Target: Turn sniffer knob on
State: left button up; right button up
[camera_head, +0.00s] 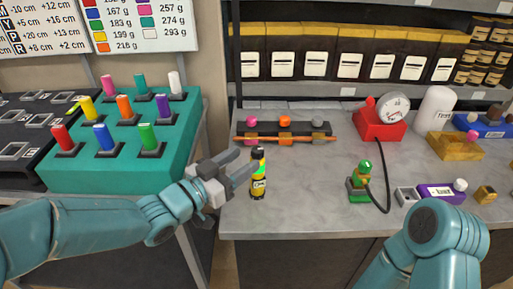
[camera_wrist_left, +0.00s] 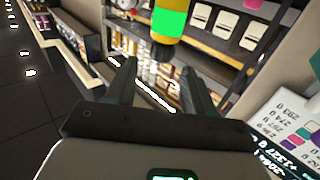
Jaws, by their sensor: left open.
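A black and yellow cylindrical device (camera_head: 259,184) with a green patch stands upright near the counter's front left edge. It may be the sniffer; no knob on it can be made out clearly. Its yellow and green part (camera_wrist_left: 171,22) shows at the top of the left wrist view, cut off by the frame. My left gripper (camera_head: 240,166) is open and empty, just left of the device with its fingers pointing toward it. In the left wrist view, the open fingers (camera_wrist_left: 160,75) have nothing between them. My right arm shows at the lower right, but its gripper is out of view.
A red pump-like unit with a gauge (camera_head: 393,107) stands behind, its black cable near a green-topped part (camera_head: 364,172). A rack with coloured knobs (camera_head: 285,131) sits at the back. A teal block (camera_head: 178,115) holds coloured pegs at left. The counter's middle is clear.

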aim_at(253, 152)
pick_arm(q)
jog(key=x, duration=0.6)
jog(key=shift+a, duration=0.1)
jog(key=c, duration=0.9)
jog(key=y+b, duration=0.1)
jog(key=b, duration=0.2)
jog(key=shift+f+n+t, duration=0.4)
jog(key=shift+c, duration=0.2)
jog(key=shift+w+r+p, duration=0.1)
jog(key=shift+r+p, duration=0.25)
jog(key=shift+r, duration=0.05)
jog(key=o, duration=0.9)
jog(key=shift+o, duration=0.2)
